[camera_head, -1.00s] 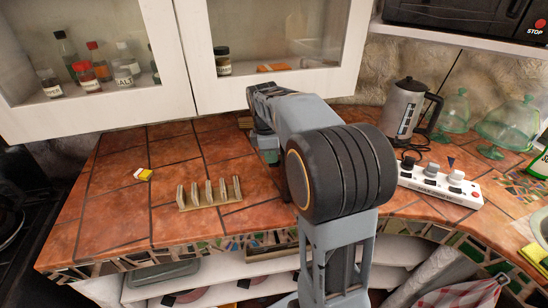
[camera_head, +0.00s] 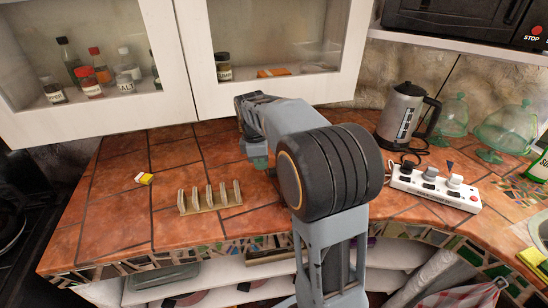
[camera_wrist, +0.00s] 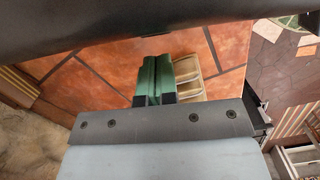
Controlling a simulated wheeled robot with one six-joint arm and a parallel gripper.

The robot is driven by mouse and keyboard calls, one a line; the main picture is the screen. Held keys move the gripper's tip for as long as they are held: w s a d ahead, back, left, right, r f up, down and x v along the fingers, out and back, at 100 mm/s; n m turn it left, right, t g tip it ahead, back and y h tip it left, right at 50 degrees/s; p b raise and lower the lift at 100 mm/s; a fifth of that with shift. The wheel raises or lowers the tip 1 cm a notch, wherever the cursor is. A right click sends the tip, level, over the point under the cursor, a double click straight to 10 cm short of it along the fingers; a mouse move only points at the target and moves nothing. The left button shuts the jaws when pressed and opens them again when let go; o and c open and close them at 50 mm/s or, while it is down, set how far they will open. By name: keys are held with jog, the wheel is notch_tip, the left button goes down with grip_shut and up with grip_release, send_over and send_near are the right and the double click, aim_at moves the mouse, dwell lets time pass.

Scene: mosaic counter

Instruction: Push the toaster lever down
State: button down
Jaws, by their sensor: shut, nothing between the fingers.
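I cannot make out a toaster or its lever in either view; my arm hides part of the counter. My gripper (camera_head: 258,163) points down over the tiled counter, just right of a wooden toast rack (camera_head: 210,199). In the wrist view its green fingers (camera_wrist: 154,78) are shut together with nothing between them. The slatted cream rack (camera_wrist: 188,78) shows beside the fingers there. I cannot tell whether they touch it. A dark shape across the top of the wrist view is too close to identify.
A small yellow and white item (camera_head: 144,178) lies left of the rack. A kettle (camera_head: 402,115), a power strip (camera_head: 437,187) and green glass domes (camera_head: 507,125) stand to the right. Wall cabinets (camera_head: 280,95) overhang the back. The left counter is largely clear.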

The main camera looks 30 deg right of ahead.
notch_tip(320, 180, up, 14)
jog(key=a+p, duration=0.1)
jog(key=shift+w+f, duration=0.15)
jog(key=shift+w, duration=0.15)
jog(key=shift+a, duration=0.1)
dwell(0.6)
